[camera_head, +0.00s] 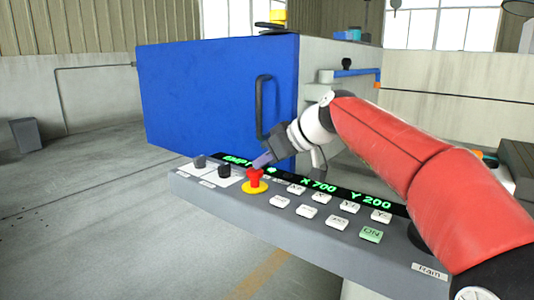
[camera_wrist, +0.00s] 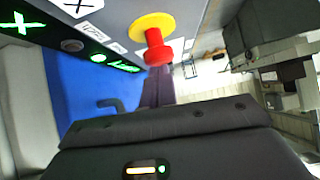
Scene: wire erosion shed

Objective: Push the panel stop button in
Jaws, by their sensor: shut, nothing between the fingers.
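The stop button (camera_head: 254,180) is a red mushroom knob on a yellow base, standing on the top of the grey control panel (camera_head: 310,235), left of the middle. My gripper (camera_head: 259,162) is shut and empty, with its fingertips just above and behind the red knob in the head view. In the wrist view the red knob (camera_wrist: 157,53) is at the top middle on its yellow base (camera_wrist: 152,25), and my shut fingers (camera_wrist: 158,82) point at it. The tips and the knob overlap in both views, so I cannot tell whether they touch.
White keys (camera_head: 307,211) and a green ON key (camera_head: 371,234) sit right of the button. Dark knobs (camera_head: 224,171) are to its left. A green-lit display (camera_head: 330,190) runs behind. A blue door with a handle (camera_head: 262,107) stands beyond.

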